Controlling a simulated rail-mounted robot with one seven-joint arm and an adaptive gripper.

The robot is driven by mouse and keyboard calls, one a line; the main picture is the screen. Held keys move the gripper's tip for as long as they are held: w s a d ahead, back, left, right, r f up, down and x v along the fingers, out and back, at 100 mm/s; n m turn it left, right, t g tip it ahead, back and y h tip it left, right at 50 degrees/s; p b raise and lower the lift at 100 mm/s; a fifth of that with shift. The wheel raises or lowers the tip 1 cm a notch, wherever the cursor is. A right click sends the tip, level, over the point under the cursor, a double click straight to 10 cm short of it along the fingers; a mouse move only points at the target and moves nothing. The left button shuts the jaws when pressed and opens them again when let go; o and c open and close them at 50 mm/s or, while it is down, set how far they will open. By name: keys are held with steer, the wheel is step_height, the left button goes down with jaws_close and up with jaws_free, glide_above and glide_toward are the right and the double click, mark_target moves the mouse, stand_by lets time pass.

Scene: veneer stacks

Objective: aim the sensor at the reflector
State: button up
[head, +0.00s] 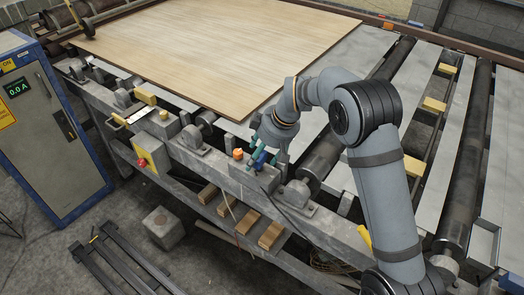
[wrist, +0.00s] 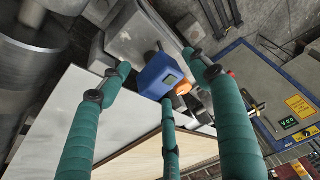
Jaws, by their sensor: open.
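The sensor looks to be a small blue box (wrist: 158,77) with a dark window on one face, on a mount at the conveyor's side rail. In the head view the blue box (head: 260,158) shows only in part between my fingers. My gripper (head: 267,152) has three teal fingers. They are open and spread around the blue box, with their tips near it in the wrist view (wrist: 159,78); I cannot tell whether any touches. An orange part (wrist: 183,88) is beside the box, also in the head view (head: 238,154). I cannot make out the reflector for certain; a small orange piece (head: 388,26) is on the far rail.
A large veneer sheet (head: 190,45) lies on the conveyor behind my gripper. Rollers (head: 325,155) and bearing blocks line the near rail. A grey-blue control cabinet (head: 50,130) stands at left; a yellow box with a red button (head: 150,155) is on the frame. A dark cable runs near the sensor.

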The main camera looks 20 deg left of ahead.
steer(key=v, duration=1.2)
